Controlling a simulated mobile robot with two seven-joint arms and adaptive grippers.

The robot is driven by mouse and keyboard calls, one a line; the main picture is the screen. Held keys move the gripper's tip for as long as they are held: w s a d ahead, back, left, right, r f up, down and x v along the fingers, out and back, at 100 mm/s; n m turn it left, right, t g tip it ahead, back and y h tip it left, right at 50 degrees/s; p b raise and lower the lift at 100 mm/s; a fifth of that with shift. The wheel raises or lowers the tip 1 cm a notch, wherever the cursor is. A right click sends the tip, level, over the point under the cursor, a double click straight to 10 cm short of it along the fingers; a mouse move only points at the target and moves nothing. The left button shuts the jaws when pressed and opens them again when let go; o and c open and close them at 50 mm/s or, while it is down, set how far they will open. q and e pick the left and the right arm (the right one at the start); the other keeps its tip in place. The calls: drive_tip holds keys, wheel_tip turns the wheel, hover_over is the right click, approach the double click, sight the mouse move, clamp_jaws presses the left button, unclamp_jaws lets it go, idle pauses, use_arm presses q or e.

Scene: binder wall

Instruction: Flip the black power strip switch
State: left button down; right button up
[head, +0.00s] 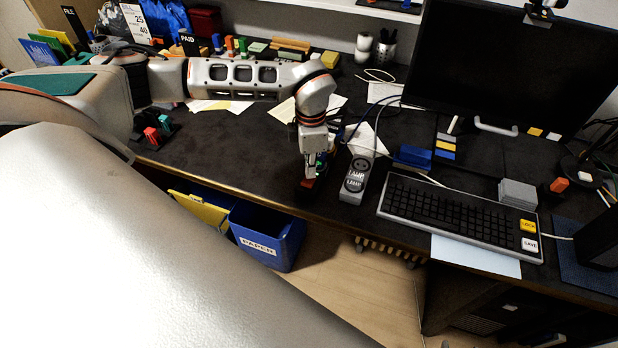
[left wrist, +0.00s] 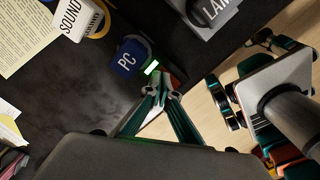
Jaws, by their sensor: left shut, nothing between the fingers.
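The black power strip (left wrist: 150,40) lies near the front edge of the dark desk. In the left wrist view it is hard to tell from the desk top. A small green-lit switch (left wrist: 152,68) shows at its near end, beside a blue tag reading PC (left wrist: 128,58). In the head view the strip is mostly hidden behind my left gripper (head: 317,172). That gripper points down over the strip's near end, shut and empty. In the left wrist view its closed fingertips (left wrist: 172,90) are just beside the green switch; I cannot tell if they touch it.
A grey power strip (head: 350,196) with LAMP labels lies just right of the gripper. Further right are a keyboard (head: 450,210) and a monitor (head: 510,65). Papers and cables lie behind. A blue paper bin (head: 268,238) stands below the desk's front edge.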

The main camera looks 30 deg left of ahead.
use_arm(q)
drive_tip(key=shift+r+p, duration=1.55)
drive_tip(key=shift+r, duration=0.45)
wheel_tip(320, 180, up, 3)
drive_tip(key=shift+f+p, duration=0.1)
drive_tip(key=shift+p, duration=1.1)
